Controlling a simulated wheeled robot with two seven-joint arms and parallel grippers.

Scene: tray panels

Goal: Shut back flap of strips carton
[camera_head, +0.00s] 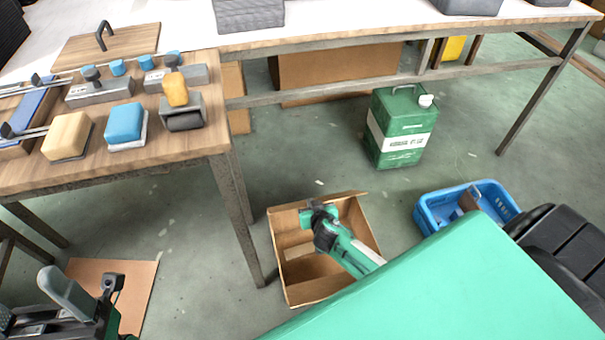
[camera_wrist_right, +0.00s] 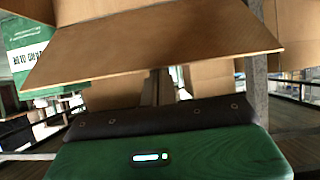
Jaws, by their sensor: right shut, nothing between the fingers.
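The strips carton (camera_head: 298,288) is an open brown cardboard box on the floor, its inside partly visible. Its back flap (camera_head: 345,196) stands up at the far rim. My right gripper (camera_head: 309,214) reaches over the carton from the lower right, near the far rim, shut and empty. In the right wrist view a broad cardboard flap (camera_wrist_right: 150,48) spans the picture just beyond the fingers (camera_wrist_right: 158,88); I cannot tell whether they touch it. My left gripper (camera_head: 88,292) is at the lower left, partly cut off, and its opening is unclear.
A workbench (camera_head: 190,145) with blocks and tools stands at the left, its leg close beside the carton. A green canister (camera_head: 402,135) and a blue crate (camera_head: 432,217) stand on the floor to the right. A flat cardboard sheet (camera_head: 140,290) lies lower left.

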